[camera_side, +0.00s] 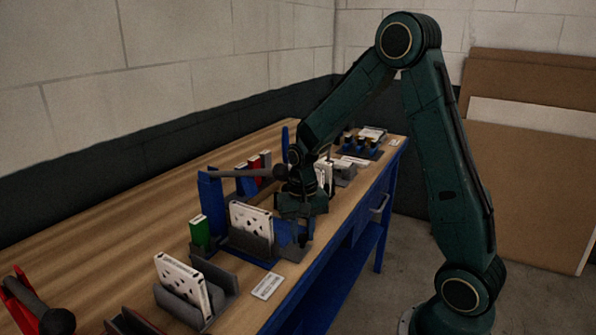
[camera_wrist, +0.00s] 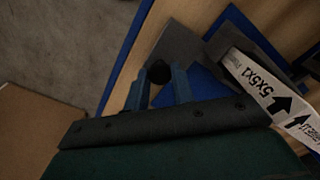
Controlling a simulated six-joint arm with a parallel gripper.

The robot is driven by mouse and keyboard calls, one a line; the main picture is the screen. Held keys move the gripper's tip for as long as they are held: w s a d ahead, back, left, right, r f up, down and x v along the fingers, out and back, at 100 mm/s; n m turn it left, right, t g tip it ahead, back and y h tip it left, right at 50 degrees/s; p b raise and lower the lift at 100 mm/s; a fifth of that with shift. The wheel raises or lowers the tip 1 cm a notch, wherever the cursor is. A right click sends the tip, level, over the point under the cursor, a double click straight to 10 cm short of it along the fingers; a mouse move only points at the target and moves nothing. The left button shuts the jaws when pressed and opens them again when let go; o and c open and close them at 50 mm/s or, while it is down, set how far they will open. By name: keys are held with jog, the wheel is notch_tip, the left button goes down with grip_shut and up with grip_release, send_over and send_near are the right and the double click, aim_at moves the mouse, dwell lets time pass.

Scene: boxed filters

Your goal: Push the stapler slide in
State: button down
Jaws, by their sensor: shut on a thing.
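The blue stapler (camera_side: 212,190) stands on the bench with a dark lever ending in a round knob (camera_side: 280,172). A white filter box (camera_side: 250,220) stands upright in a grey holder at its base; the box also shows at the right of the wrist view (camera_wrist: 250,78). My gripper (camera_side: 303,238) points down beside the box, on the bench's front-edge side. In the wrist view, its two blue fingers (camera_wrist: 160,85) are shut on a dark round knob (camera_wrist: 159,71), which seems to belong to the blue slide (camera_wrist: 200,88). How far the slide is in cannot be told.
A green box (camera_side: 199,232) stands left of the stapler. Another white box (camera_side: 182,283) sits in a grey holder nearer the camera, with a red device (camera_side: 22,298) at the corner. A white label card (camera_side: 267,286) lies by the front edge. The left bench area is clear.

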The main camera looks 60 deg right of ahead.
jog(key=shift+a, duration=0.25)
jog(key=c, duration=1.2)
grip_release()
jog(key=shift+o, duration=0.2)
jog(key=shift+d, duration=0.15)
jog(key=shift+d, duration=0.75)
jog(key=d, duration=0.4)
jog(key=shift+d, duration=0.2)
notch_tip(320, 180, up, 14)
jog(key=s+a+r+n+t, duration=0.2)
jog(key=s+a+n, duration=0.2)
jog(key=s+a, duration=0.4)
jog(key=s+a+r+n+t, duration=0.2)
jog(key=s+a+n, duration=0.3)
jog(key=s+a, duration=0.3)
jog(key=shift+s+a+r+t, duration=0.3)
jog(key=shift+s+r+t, duration=0.05)
jog(key=shift+s+t, duration=0.5)
